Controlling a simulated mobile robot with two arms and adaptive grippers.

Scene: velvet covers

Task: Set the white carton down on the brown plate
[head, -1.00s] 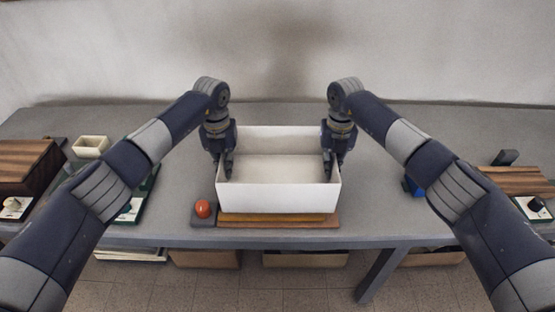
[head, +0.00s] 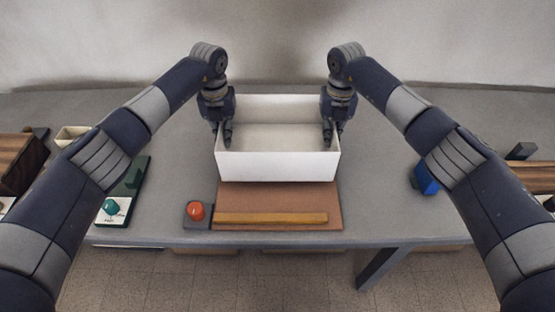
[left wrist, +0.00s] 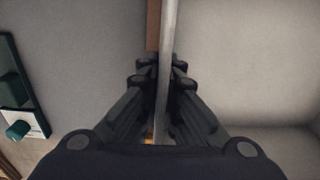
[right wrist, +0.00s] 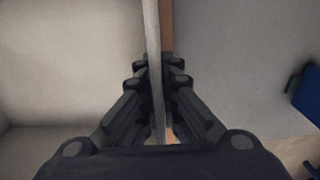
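The white carton (head: 277,167) is an open, empty box in the middle of the head view. It is over the rear part of the brown plate (head: 275,198), whose front part shows bare. I cannot tell whether the carton touches the plate or hangs above it. My left gripper (head: 223,142) is shut on the carton's left wall, and the left wrist view shows the wall between its fingers (left wrist: 160,72). My right gripper (head: 332,142) is shut on the right wall, as the right wrist view shows (right wrist: 157,72).
A wooden bar (head: 270,218) lies along the plate's front. A red knob on a grey base (head: 195,211) stands at its left. A green stand with a teal knob (head: 111,206) is further left, and a blue block (head: 426,179) is at right. The grey table is clear behind the carton.

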